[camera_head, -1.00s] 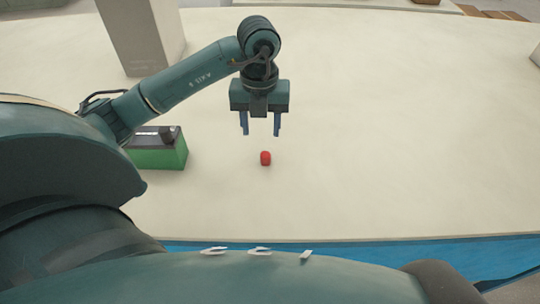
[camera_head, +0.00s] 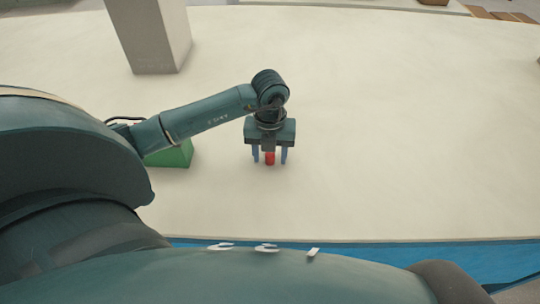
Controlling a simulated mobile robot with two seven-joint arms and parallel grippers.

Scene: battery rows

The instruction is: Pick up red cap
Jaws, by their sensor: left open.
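The red cap (camera_head: 270,159) is a small red piece on the pale floor-like surface (camera_head: 400,130), in the middle of the head view. My left gripper (camera_head: 270,157) points down over it, with its two blue fingers apart. The cap shows between the fingers, with a gap on each side. The upper part of the cap is hidden by the gripper body. My right gripper is not in view.
A green box (camera_head: 174,155) stands left of the gripper, partly hidden by my left arm. A grey pillar (camera_head: 150,35) rises at the upper left. A blue edge (camera_head: 450,253) runs along the front. The surface to the right is clear.

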